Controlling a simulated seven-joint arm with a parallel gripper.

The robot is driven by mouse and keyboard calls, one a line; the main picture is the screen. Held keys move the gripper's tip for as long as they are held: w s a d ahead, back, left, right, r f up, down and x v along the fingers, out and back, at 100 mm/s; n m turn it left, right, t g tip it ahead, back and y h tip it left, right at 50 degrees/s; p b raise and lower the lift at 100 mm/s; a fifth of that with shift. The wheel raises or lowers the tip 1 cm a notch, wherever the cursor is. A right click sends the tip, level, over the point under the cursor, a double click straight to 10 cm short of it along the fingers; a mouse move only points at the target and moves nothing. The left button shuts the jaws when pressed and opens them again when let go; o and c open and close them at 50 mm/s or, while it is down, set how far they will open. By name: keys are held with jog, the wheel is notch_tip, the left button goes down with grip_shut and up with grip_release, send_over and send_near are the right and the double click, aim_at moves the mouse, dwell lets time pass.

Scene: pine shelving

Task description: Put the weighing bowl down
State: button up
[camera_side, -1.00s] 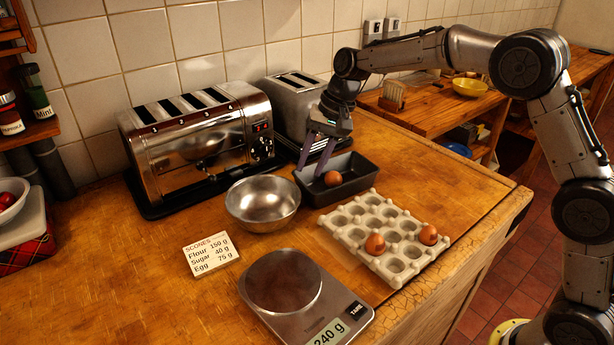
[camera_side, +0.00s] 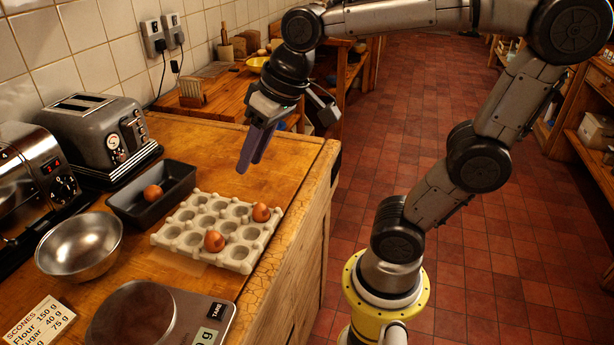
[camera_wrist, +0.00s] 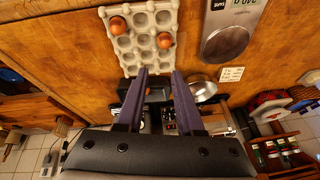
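The shiny metal weighing bowl (camera_side: 80,247) sits upright and empty on the wooden counter, left of the egg tray. It also shows in the wrist view (camera_wrist: 202,88), partly behind a finger. The kitchen scale (camera_side: 205,325) is at the front with its round plate (camera_side: 132,318) bare; its display is cut off by the frame. My gripper (camera_side: 247,168) is in the air beyond the egg tray, near the counter's right edge and well away from the bowl. In the wrist view its two purple fingers (camera_wrist: 159,72) stand apart with nothing held between them.
A pale egg tray (camera_side: 188,238) holds two brown eggs. A dark loaf tin (camera_side: 178,182) holds one egg (camera_side: 153,193). A recipe card (camera_side: 40,322) lies by the bowl. Two toasters stand along the wall. Bare counter lies behind the tray.

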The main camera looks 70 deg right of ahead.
jog(key=s+d+f+n, duration=0.1)
jog(key=s+f, duration=0.3)
jog(key=s, duration=0.5)
jog(key=shift+d+n+t+h, duration=0.35)
jog(key=shift+n+t+h, duration=0.05)
dwell(0.5)
